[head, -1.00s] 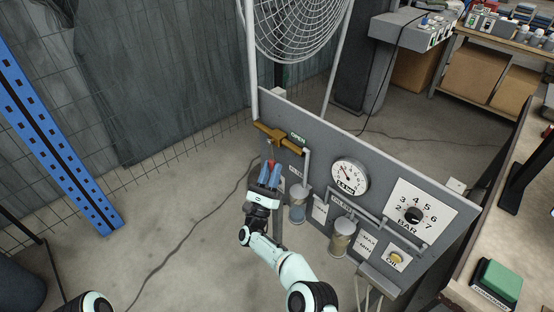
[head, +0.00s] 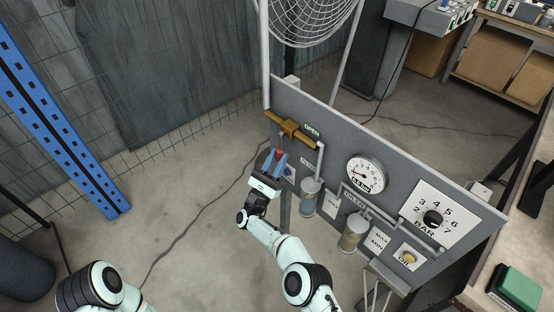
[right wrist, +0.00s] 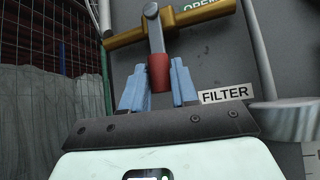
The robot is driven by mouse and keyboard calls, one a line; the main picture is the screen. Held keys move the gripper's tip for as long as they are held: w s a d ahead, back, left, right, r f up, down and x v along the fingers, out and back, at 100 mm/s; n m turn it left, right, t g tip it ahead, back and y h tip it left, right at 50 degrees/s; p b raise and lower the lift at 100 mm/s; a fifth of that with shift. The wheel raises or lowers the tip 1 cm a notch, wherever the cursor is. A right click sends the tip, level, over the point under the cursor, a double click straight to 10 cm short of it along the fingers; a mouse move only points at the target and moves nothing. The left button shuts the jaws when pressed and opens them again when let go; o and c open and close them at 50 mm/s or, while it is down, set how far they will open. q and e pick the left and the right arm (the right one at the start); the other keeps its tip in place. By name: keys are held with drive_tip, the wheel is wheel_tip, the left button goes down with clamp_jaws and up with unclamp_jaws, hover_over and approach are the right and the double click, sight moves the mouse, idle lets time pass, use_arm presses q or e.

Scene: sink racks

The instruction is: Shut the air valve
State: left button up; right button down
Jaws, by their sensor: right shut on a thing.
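The air valve is a brass body (head: 289,127) on a brass pipe, at the upper left of the grey panel, beside a green OPEN label (head: 312,131). Its grey lever (right wrist: 153,32) points away from the body, crosswise to the pipe, and ends in a red grip (right wrist: 158,72). My right gripper (head: 277,160) is at the lever's end. In the right wrist view its blue fingers (right wrist: 158,85) stand on both sides of the red grip, shut on it. My left gripper is out of view.
The grey panel (head: 335,135) carries a round gauge (head: 366,174), a BAR dial (head: 433,218), a filter bowl (head: 310,197) and an oiler bowl (head: 353,232). A wire fan guard (head: 310,20) is behind it. A bench with a green box (head: 520,288) is at right.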

drive_tip(key=c, duration=0.9)
unclamp_jaws()
drive_tip(key=shift+r, duration=0.25)
drive_tip(key=shift+f, duration=0.1)
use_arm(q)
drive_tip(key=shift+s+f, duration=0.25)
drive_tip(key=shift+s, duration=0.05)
use_arm(e)
drive_tip(key=v, duration=1.3)
drive_tip(key=shift+a+f, duration=0.1)
drive_tip(key=shift+f, duration=0.1)
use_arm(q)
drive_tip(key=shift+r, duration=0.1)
use_arm(e)
drive_tip(key=shift+w, duration=0.1)
